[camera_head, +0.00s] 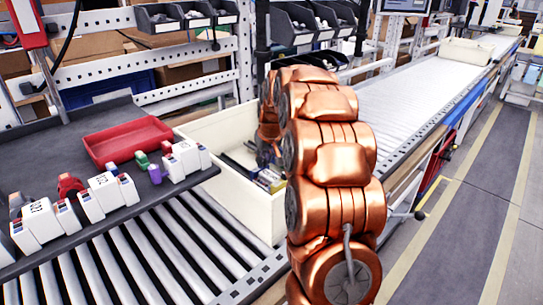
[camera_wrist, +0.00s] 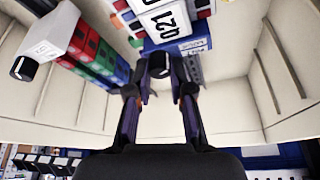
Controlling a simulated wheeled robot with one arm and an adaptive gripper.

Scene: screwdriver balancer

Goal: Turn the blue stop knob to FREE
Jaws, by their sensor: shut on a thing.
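In the wrist view a dark round knob (camera_wrist: 158,66) with a small light mark sits in front of a blue block (camera_wrist: 195,47). I take it to be the blue stop knob; which setting its mark points at cannot be read. My gripper (camera_wrist: 160,78) has one finger on each side of the knob and is shut on it. A white label reading "021" is above the knob. In the head view my copper arm reaches down into the cream bin (camera_head: 262,212) and hides my gripper and the knob.
A white unit with another black knob (camera_wrist: 24,68) and a row of red, green and blue blocks (camera_wrist: 98,55) lie left in the wrist view. Bin walls stand close around. In the head view a red tray (camera_head: 128,139) and white devices (camera_head: 108,194) are on the grey shelf.

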